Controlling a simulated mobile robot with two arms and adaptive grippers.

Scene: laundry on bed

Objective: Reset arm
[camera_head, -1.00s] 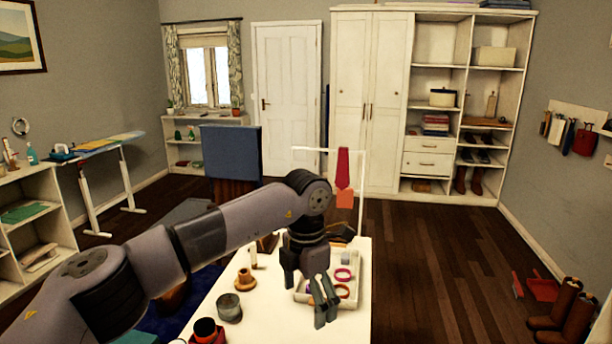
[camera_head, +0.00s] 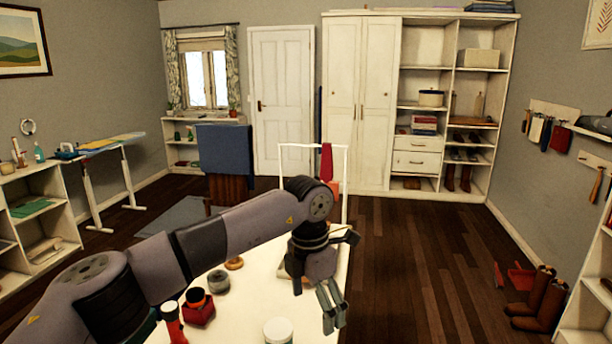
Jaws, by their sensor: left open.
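My left arm reaches in from the left over a white table (camera_head: 243,305). My left gripper (camera_head: 331,308) hangs at the table's right edge, fingers pointing down, apart and with nothing seen between them. A white tray is mostly hidden behind the gripper. My right gripper is not in the view.
On the table stand a grey jar (camera_head: 218,281), a dark cup in a red holder (camera_head: 198,305) and a white-lidded jar (camera_head: 278,330). A white frame (camera_head: 346,180) with a red tie (camera_head: 326,160) rises behind.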

